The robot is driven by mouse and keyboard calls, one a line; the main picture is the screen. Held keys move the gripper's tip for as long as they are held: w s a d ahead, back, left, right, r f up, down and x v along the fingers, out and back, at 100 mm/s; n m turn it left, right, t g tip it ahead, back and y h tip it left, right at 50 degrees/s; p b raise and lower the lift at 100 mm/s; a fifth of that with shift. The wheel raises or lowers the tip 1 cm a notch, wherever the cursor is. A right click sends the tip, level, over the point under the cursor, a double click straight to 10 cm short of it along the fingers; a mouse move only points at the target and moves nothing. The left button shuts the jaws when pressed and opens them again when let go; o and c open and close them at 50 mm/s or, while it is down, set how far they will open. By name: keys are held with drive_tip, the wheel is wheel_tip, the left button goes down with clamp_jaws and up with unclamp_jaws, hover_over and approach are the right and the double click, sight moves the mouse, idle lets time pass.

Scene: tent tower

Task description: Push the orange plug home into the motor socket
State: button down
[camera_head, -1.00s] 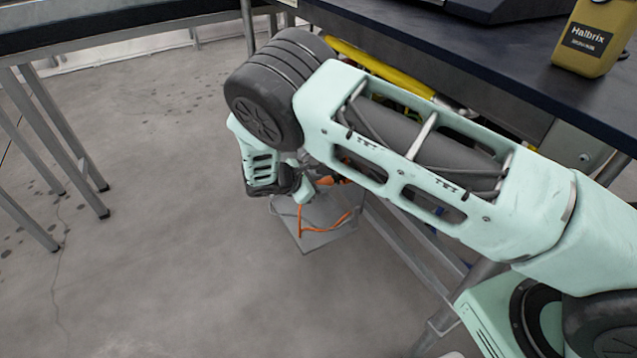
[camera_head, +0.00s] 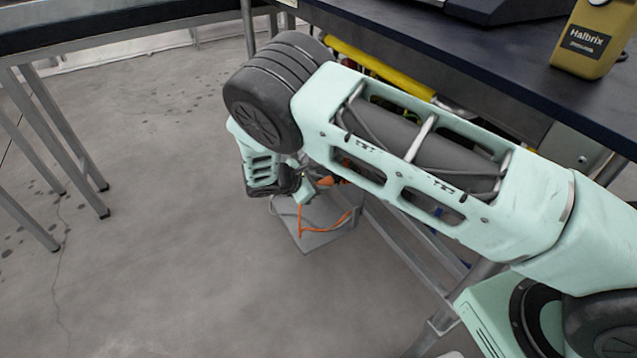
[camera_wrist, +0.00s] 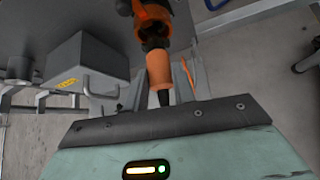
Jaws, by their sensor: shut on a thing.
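The orange plug (camera_wrist: 159,70) is in the middle of the wrist view, with a black tail end toward me. My gripper (camera_wrist: 161,82) is shut on it, with grey fingers on both sides. Beyond the plug is a dark collar, then a larger orange fitting (camera_wrist: 152,16) that looks like the motor socket. The plug lines up roughly with it; I cannot tell how deep it sits. In the head view my gripper (camera_head: 305,188) is low beside the bench, mostly hidden by my wrist, with a bit of orange beside it.
A grey box with a yellow label (camera_wrist: 88,66) stands left of the plug in the wrist view. An orange cable (camera_head: 322,229) hangs across a grey plate (camera_head: 310,240) below my gripper. The dark bench top (camera_head: 500,75) with a yellow canister (camera_head: 592,38) is above right. Open floor lies left.

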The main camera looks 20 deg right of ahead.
drive_tip(key=shift+w+d, duration=0.15)
drive_tip(key=shift+d, duration=0.55)
drive_tip(key=shift+w+d, duration=0.15)
drive_tip(key=shift+d, duration=0.55)
drive_tip(key=c, duration=1.1)
unclamp_jaws()
drive_tip(key=shift+o, duration=0.2)
drive_tip(key=p+v, duration=0.2)
drive_tip(key=v, duration=1.5)
drive_tip(key=shift+a+p, duration=0.2)
drive_tip(key=shift+p, duration=0.2)
drive_tip(key=shift+r, duration=0.1)
